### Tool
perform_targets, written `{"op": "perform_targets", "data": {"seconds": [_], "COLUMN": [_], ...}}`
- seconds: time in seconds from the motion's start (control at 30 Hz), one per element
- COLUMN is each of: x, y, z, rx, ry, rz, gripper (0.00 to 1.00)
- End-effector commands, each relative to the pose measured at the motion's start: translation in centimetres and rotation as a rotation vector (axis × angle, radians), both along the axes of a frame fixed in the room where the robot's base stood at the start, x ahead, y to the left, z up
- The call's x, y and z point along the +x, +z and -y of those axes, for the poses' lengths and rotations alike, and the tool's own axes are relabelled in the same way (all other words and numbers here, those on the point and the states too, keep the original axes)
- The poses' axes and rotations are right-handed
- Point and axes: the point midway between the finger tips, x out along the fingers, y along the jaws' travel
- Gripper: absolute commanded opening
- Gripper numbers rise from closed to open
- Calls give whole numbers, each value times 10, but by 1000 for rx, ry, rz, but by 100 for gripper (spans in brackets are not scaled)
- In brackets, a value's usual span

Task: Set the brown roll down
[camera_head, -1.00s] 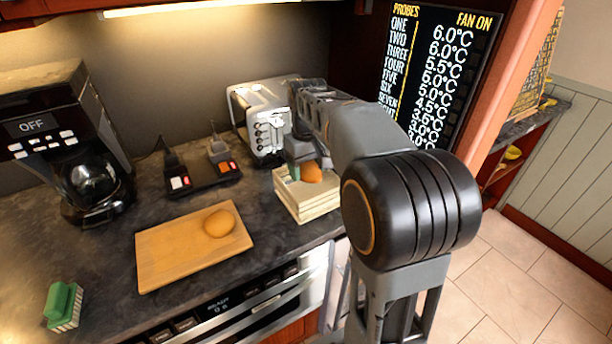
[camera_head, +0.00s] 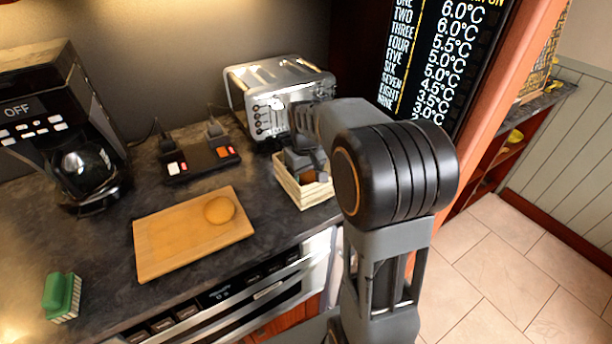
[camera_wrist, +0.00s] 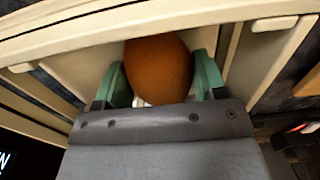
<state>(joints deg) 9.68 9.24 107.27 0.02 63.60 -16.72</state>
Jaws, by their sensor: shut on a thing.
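The brown roll (camera_wrist: 158,70) sits between the green fingertips of my gripper (camera_wrist: 160,84) in the wrist view, and both fingers touch its sides. My gripper is shut on it. In the head view my gripper (camera_head: 308,168) reaches down into a cream slatted crate (camera_head: 304,192) on the counter, and a little of the brown roll (camera_head: 308,177) shows below it. The crate's walls (camera_wrist: 180,18) surround the roll and fingers in the wrist view. I cannot tell whether the roll touches the crate's bottom.
A wooden board (camera_head: 170,246) with another roll (camera_head: 220,210) on it lies left of the crate. A toaster (camera_head: 275,95) stands just behind the crate. A coffee maker (camera_head: 62,135), a switch box (camera_head: 198,162) and a green brush (camera_head: 62,296) are further left.

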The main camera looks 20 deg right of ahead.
Motion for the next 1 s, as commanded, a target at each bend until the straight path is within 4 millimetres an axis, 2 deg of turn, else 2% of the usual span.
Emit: {"op": "perform_targets", "data": {"seconds": [0.4, 0.43, 0.5, 0.77, 0.87, 1.0], "x": [0, 0, 0, 0, 1, 1], "y": [-6, -5, -5, -3, 4, 26], "z": [0, 0, 0, 0, 0, 0], "rx": [-1, -1, -1, -1, -1, -1], "ry": [1, 1, 1, 1, 1, 1], "rz": [2, 2, 2, 2, 3, 7], "gripper": [41, 67, 74, 75, 75, 75]}}
